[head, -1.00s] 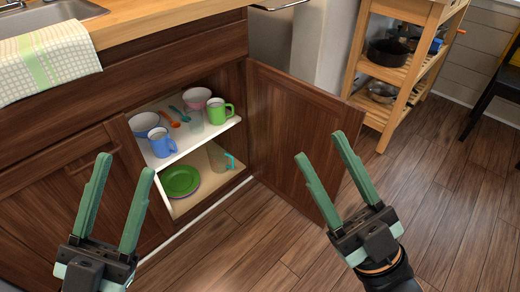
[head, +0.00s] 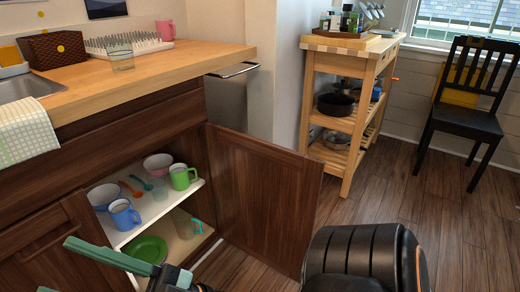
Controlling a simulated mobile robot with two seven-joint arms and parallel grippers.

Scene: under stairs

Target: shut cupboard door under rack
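The brown wooden cupboard door (head: 262,195) stands wide open, swung out to the right from the cabinet under the counter. The white dish rack (head: 128,44) sits on the counter above the open cupboard.
Inside the cupboard, cups, bowls and spoons stand on the white shelf (head: 155,207), with a green plate (head: 148,249) and a glass below. A wooden trolley (head: 345,130) stands behind the door to the right. A black chair (head: 470,110) is farther right, with clear floor between.

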